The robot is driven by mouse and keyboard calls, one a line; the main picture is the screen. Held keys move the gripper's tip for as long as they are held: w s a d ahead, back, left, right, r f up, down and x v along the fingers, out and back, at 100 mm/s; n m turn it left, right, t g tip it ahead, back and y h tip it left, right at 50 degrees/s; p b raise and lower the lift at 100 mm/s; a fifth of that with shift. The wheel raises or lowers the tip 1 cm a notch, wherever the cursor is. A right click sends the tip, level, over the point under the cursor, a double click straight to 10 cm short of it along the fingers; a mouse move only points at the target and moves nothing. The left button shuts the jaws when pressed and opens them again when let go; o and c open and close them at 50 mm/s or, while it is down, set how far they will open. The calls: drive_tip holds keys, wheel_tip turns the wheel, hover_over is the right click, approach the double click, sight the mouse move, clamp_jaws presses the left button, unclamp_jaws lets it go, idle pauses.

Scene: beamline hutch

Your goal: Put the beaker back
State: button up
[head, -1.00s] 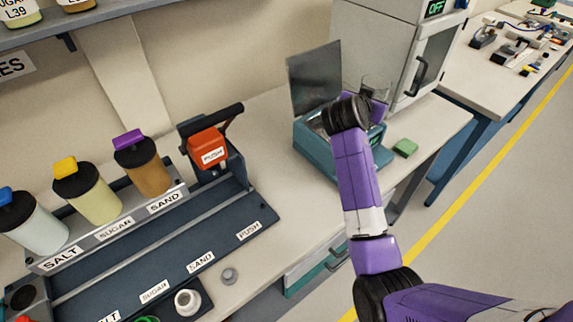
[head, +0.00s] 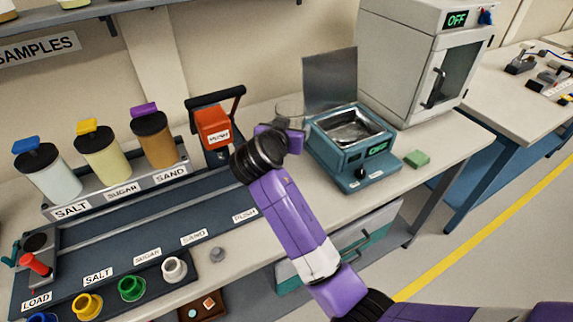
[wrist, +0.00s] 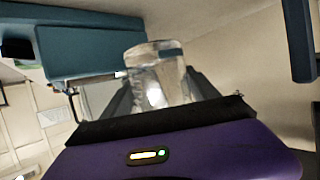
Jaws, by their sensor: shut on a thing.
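The clear glass beaker (head: 289,108) is in my gripper (head: 284,128). It shows just above the purple hand in the head view, between the red PUSH press and the teal bath. In the wrist view the beaker (wrist: 157,72) stands between the two dark fingers of my gripper (wrist: 160,92), which are shut on it. Its lower part is hidden by the hand in both views. Whether anything is inside it is hard to tell through the glare.
The teal bath (head: 328,148), its display reading OFF, stands right of my gripper. The red press (head: 212,127) is close on the left. A green block (head: 417,159) lies right of the bath. Coloured cups, including a white one (head: 174,270), stand at the front left.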

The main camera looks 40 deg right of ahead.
wheel_tip(320, 180, down, 9)
drive_tip(key=shift+p, duration=0.35)
drive_tip(key=shift+f+b, duration=0.25)
drive_tip(key=shift+b, duration=0.05)
drive_tip(key=o, duration=1.7)
drive_tip(key=shift+c, duration=0.2)
drive_tip(key=shift+r, duration=0.1)
drive_tip(key=shift+r+p, duration=0.15)
drive_tip(key=shift+p, duration=0.15)
drive_tip(key=b+v, duration=0.1)
drive_tip(key=v, duration=1.1)
drive_tip(key=shift+b, duration=0.4)
drive_tip(key=shift+a, duration=0.1)
